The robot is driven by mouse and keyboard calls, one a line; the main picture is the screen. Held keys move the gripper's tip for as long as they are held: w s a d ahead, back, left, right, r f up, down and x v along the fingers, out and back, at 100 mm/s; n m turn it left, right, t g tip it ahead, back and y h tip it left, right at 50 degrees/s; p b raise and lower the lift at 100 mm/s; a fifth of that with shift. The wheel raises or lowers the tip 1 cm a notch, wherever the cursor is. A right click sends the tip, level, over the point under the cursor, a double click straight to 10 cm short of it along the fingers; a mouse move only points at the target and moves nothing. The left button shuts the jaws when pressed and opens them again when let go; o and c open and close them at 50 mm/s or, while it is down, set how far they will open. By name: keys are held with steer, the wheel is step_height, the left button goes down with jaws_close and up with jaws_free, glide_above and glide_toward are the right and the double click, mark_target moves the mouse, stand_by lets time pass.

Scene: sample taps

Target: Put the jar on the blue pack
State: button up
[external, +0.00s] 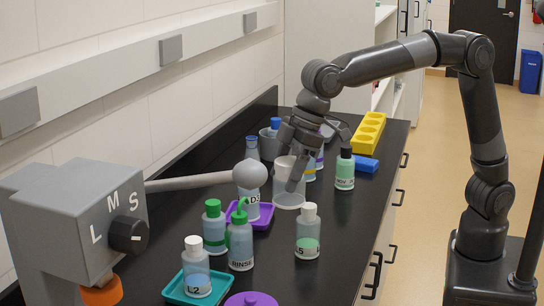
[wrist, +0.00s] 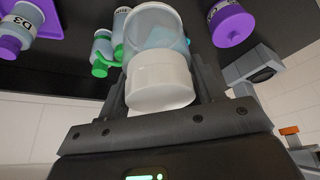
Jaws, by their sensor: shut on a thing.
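The jar (wrist: 158,85) has a white lid and a translucent body with something pale blue inside. It sits between the two fingers of my gripper (wrist: 163,90), which is shut on it. In the external view the jar (external: 289,200) shows below my gripper (external: 292,178), partly hidden by a finger. It is at or just above the black bench; I cannot tell if it touches. The blue pack (external: 366,164) lies flat on the bench to the right of and beyond the jar, beside a yellow rack. It is not in the wrist view.
A green-labelled bottle (external: 345,170) with a black cap stands near the pack's left end. The yellow rack (external: 369,133) lies behind the pack. Purple (external: 264,217) and teal (external: 180,298) trays, several bottles and a grey dial box (external: 75,225) occupy the near bench.

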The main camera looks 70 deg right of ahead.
steer(key=w+d+m+t+h, duration=0.15)
steer(key=w+d, duration=0.25)
steer(key=d, duration=0.6)
steer(key=w+d+m+g, duration=0.1)
steer(key=w+d+m, duration=0.25)
steer(key=d, duration=0.75)
steer(key=d+m+h, duration=0.2)
steer(key=d+m, duration=0.2)
steer(key=d, duration=1.8)
steer(key=s+d+m+h, duration=0.1)
steer(key=s+d+m, duration=0.2)
steer(key=s+d, duration=0.6)
steer(key=s+d+m+h, duration=0.15)
steer(key=s+d, duration=0.35)
steer(key=d, duration=0.7)
steer(key=s+d+m, duration=0.4)
steer(key=s+d, duration=0.3)
steer(key=d, duration=0.4)
glide_above(358, 158)
step_height(358, 158, down, 12)
steer(key=shift+a+f, duration=0.15)
steer(key=shift+f, duration=1.95)
steer(key=shift+f, duration=0.15)
